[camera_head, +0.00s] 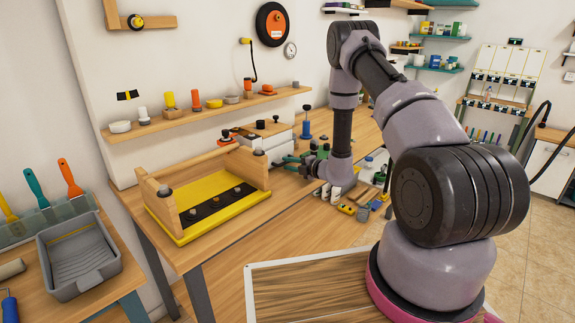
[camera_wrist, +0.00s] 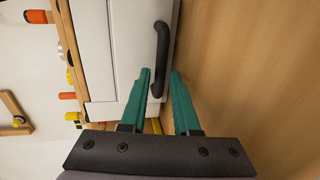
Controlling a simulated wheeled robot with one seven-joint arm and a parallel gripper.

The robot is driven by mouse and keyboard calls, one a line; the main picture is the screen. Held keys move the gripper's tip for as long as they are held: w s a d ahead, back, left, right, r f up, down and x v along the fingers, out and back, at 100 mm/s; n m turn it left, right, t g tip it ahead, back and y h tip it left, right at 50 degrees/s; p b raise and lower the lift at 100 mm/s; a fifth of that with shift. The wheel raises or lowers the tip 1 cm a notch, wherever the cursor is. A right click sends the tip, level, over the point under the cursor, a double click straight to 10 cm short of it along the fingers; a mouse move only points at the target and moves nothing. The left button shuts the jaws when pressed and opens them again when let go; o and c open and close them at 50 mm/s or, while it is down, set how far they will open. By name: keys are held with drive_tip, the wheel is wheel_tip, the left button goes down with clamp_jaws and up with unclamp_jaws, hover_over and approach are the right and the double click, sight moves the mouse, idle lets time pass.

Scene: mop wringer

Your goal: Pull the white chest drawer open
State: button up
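The white chest (camera_head: 270,146) stands on the wooden workbench, partly hidden behind my gripper in the head view. In the wrist view, its white drawer front (camera_wrist: 131,40) fills the upper middle and looks closed. A black bar handle (camera_wrist: 162,50) is on the drawer. My gripper (camera_wrist: 161,72) has green fingers, which are spread apart. The near part of the handle shows between the fingers, with a gap on each side. I cannot tell exactly how deep the handle sits between them. In the head view, my gripper (camera_head: 288,160) is just in front of the chest.
A yellow mop wringer with a wooden frame (camera_head: 220,204) stands on the bench left of the chest. Small tools and bottles, among them a blue-handled tool (camera_head: 306,129), lie to the right. A shelf (camera_head: 215,108) runs above. Bare bench top (camera_head: 215,262) lies in front.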

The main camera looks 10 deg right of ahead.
drive_tip(key=shift+w+a, duration=0.3)
drive_tip(key=shift+w, duration=0.05)
clamp_jaws()
idle(1.2)
